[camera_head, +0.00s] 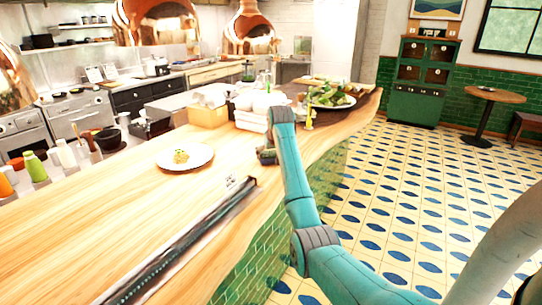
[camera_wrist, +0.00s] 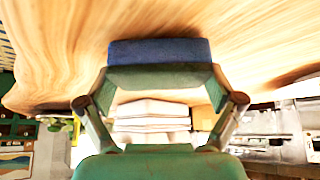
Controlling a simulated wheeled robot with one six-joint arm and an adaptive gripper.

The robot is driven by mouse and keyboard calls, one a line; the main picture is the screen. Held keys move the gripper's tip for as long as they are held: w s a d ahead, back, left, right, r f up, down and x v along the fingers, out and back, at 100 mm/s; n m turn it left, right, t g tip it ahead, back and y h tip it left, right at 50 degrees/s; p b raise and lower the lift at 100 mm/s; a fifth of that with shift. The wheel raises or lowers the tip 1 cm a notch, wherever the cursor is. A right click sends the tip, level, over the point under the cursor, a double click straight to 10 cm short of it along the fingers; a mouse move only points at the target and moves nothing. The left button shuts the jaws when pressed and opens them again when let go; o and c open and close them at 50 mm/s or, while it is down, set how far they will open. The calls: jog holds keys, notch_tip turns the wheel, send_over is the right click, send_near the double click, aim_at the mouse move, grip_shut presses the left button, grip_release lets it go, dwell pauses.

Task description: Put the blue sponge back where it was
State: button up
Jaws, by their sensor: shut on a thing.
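A blue sponge (camera_wrist: 160,50) with a green lower layer lies across the fingertips of my gripper (camera_wrist: 160,82) in the wrist view. My gripper is shut on it. The wooden counter (camera_head: 90,225) fills the background behind the sponge in the wrist view; I cannot tell whether the sponge touches it. In the head view my gripper (camera_head: 266,155) is small and dark over the counter, right of the white plate, partly hidden by my teal arm. The sponge cannot be made out clearly there.
A white plate (camera_head: 198,153) with food lies left of my gripper. Behind are a yellowish box (camera_head: 208,116), stacked white containers (camera_head: 250,121) and a plate of greens (camera_head: 331,102). A dark metal rail (camera_head: 185,243) runs along the front. The left counter top is largely clear.

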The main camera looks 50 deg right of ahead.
jog(key=shift+f, duration=0.25)
jog(key=o, duration=0.8)
jog(key=shift+f, duration=0.1)
jog(key=v, duration=1.2)
jog(key=shift+d, duration=0.1)
